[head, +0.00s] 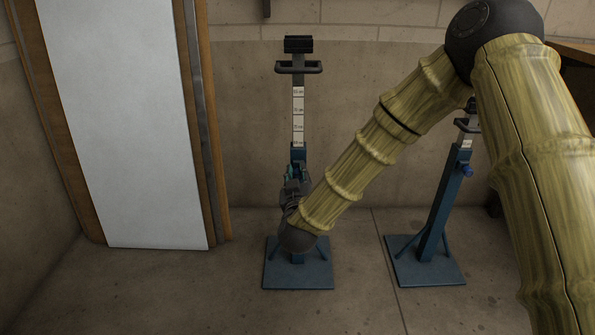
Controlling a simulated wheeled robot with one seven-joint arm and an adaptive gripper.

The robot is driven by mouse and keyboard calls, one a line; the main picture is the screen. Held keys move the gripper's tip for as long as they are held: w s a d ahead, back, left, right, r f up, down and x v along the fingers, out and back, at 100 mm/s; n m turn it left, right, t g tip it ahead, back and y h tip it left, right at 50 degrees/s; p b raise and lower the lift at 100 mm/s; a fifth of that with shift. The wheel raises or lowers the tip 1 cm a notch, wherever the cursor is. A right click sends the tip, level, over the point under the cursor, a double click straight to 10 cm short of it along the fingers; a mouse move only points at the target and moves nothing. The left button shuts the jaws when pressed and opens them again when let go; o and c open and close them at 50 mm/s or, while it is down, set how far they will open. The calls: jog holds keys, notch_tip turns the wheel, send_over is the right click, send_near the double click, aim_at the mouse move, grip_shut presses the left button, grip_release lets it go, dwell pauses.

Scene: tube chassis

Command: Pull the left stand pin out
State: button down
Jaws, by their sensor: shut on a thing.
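The left stand (298,105) is upright, with a blue lower post, a pale upper bar with marked labels, a dark forked top and a flat blue base (312,275). My gripper (294,174) is at the middle of its post, near the top of the blue part. It is shut on the left stand pin, which is largely hidden behind the fingers and wrist. Small teal and blue bits show there, too small to tell apart. I cannot tell how far the pin sits in the post.
A second blue stand (438,205) stands to the right, with a blue pin knob (467,170) on its post; my arm hides part of its top. A white panel (130,130) with wooden edges is at the left. Floor between the stands is clear.

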jog(key=shift+s+r+p, duration=0.1)
jog(key=shift+s+p, duration=0.5)
jog(key=shift+s, duration=0.45)
jog(key=shift+s+f, duration=0.25)
jog(key=shift+s, duration=0.1)
jog(key=c, duration=1.2)
grip_release()
jog(key=shift+r, duration=0.1)
jog(key=shift+c, duration=0.2)
jog(key=s, duration=1.2)
